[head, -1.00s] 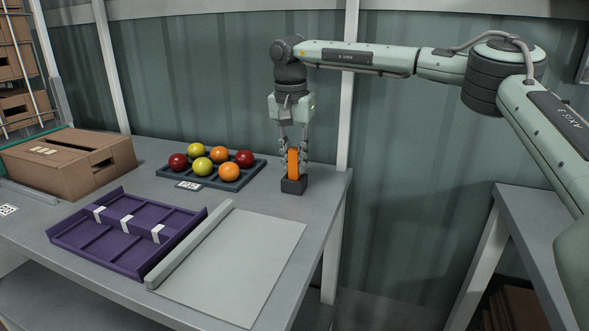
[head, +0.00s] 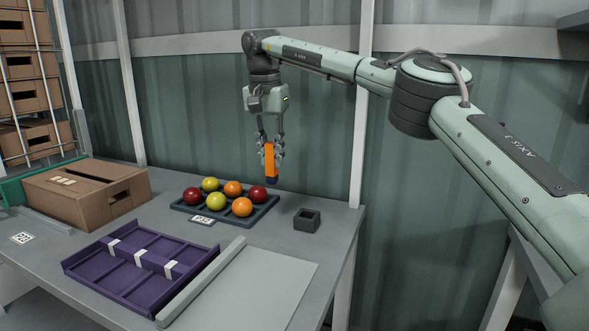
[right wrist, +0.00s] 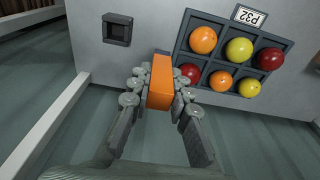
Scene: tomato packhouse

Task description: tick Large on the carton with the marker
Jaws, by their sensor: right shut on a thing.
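My right gripper (head: 271,158) is shut on the orange marker (head: 270,160), which has a dark lower end. It holds the marker nearly upright in the air, behind the tomato tray and left of the dark holder. The marker also shows between the fingers in the right wrist view (right wrist: 160,82). The small dark square holder (head: 307,220) stands empty on the table. The brown carton (head: 87,193) sits at the table's left, with a slot in its top and small pale labels (head: 64,180) on it. Their print is too small to read. My left gripper is not in view.
A dark tray (head: 207,216) of red, yellow and orange tomatoes lies between carton and holder, with a tag (head: 202,219) before it. A purple divided tray (head: 130,285) and a grey board (head: 275,285) lie in front. A rack of cartons (head: 30,90) stands behind left.

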